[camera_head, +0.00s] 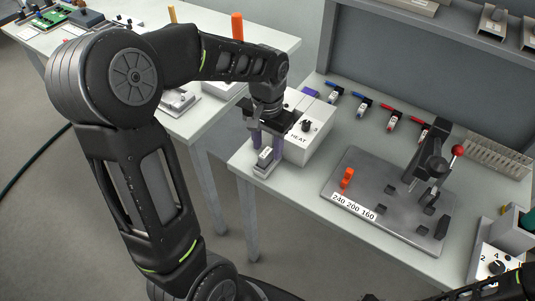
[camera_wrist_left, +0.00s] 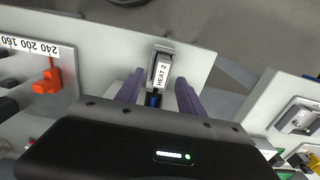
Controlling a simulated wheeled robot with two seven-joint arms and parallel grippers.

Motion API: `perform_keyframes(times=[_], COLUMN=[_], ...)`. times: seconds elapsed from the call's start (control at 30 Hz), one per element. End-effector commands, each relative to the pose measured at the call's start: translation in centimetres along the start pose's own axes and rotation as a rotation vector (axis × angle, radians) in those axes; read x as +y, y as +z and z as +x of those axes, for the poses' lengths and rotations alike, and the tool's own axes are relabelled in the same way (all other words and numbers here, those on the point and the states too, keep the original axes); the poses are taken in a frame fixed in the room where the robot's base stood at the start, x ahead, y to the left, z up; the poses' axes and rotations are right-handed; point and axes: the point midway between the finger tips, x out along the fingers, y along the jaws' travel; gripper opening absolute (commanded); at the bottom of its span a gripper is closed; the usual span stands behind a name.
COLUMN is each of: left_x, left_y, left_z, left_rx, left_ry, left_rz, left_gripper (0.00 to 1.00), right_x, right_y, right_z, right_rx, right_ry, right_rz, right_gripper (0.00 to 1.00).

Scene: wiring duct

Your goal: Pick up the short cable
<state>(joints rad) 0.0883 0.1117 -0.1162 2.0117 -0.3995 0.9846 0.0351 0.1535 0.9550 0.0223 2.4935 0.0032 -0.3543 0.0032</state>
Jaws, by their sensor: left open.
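My left gripper (camera_head: 267,148) is open, its two purple fingers pointing down at the front left of the right-hand bench. In the left wrist view the fingers (camera_wrist_left: 160,92) stand on either side of a small grey holder (camera_wrist_left: 163,52) with a "HEAT 2" label. A small dark blue piece (camera_wrist_left: 153,100) shows between the fingers, partly hidden by the gripper body. I cannot tell whether it is the short cable. The holder also shows under the fingers in the head view (camera_head: 265,163). My right gripper is not in view.
A white box (camera_head: 308,132) marked "HEAT" stands beside the left gripper. Blue and red tagged pieces (camera_head: 392,118) line the back.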

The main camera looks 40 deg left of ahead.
Motion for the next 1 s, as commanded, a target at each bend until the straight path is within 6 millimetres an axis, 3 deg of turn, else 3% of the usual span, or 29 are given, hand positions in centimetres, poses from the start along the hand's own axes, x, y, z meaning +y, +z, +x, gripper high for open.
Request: perform_keyframes(times=[0.2,0.77,1.0], left_x=[0.0,0.0,0.0], left_y=[0.0,0.0,0.0], left_z=[2.3,2.3,2.3], left_rx=[-0.001,0.001,0.001], left_ry=[0.0,0.0,0.0], left_rz=[0.0,0.0,0.0], left_gripper=[0.45,0.45,0.28], right_x=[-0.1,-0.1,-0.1], right_y=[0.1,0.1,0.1], right_z=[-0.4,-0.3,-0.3], right_rx=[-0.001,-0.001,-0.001], right_ry=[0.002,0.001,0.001], right_rz=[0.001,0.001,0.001], right_gripper=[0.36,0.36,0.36])
